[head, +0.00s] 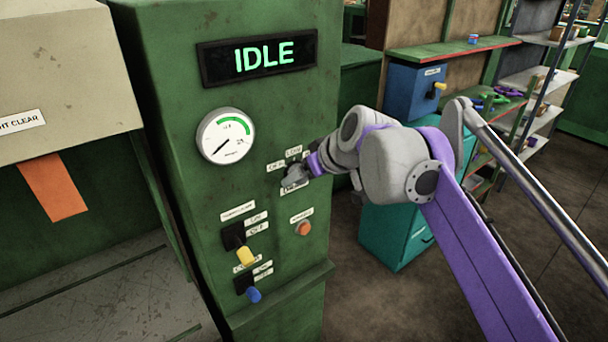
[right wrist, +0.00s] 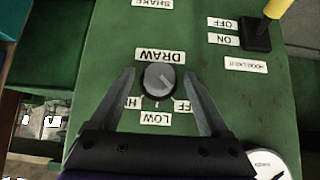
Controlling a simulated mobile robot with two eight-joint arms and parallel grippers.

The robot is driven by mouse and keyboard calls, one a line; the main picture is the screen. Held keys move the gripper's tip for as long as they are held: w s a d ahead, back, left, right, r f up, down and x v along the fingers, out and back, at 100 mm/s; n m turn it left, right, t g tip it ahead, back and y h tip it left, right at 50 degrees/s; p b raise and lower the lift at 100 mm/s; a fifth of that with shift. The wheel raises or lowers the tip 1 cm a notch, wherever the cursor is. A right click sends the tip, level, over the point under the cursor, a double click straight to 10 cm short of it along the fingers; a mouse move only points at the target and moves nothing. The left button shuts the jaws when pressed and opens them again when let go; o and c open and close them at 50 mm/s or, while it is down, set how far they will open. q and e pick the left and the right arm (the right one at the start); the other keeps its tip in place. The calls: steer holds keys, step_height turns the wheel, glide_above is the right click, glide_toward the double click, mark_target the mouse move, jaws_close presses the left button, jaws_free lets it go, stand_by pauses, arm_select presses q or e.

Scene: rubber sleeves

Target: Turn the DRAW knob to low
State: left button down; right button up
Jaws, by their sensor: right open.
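The DRAW knob (right wrist: 158,80) is a round grey dial on the green panel, in the middle of the right wrist view, which shows the panel upside down. Its DRAW label (right wrist: 160,56) is above it there, and LOW (right wrist: 154,118) is below it. HI and OFF are partly hidden behind the fingers. A pale mark on the knob seems to point toward the OFF side. My right gripper (right wrist: 158,72) is open, with one finger on each side of the knob and small gaps visible. In the head view, my right gripper (head: 296,172) mostly covers the knob.
The green cabinet (head: 275,110) also carries an IDLE display (head: 260,57), a round gauge (head: 226,136), a yellow-handled switch (head: 245,255), a blue-handled switch (head: 252,294) and an orange button (head: 303,229). A teal cabinet (head: 385,235) and shelves stand to the right.

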steer(key=shift+w+f, duration=0.1)
jaws_close()
stand_by(0.4)
arm_select(q)
steer(key=shift+r, duration=0.15)
steer(key=shift+w+r+p, duration=0.4)
steer(key=shift+r+p, duration=0.25)
steer(key=shift+r, duration=0.2)
steer(key=shift+w+r+p, duration=0.35)
steer(key=shift+r+p, duration=0.3)
steer(key=shift+r, duration=0.2)
arm_select(e)
steer(key=shift+w+d+f+m+g+y, duration=0.15)
steer(key=shift+m+g+y, duration=0.75)
steer(key=shift+y, duration=0.55)
steer(key=shift+w+d+m+g+y, duration=0.15)
steer(key=shift+m+g+y, duration=0.7)
steer(key=shift+y, duration=0.6)
steer(key=shift+m, duration=0.25)
steer(key=shift+s, duration=0.1)
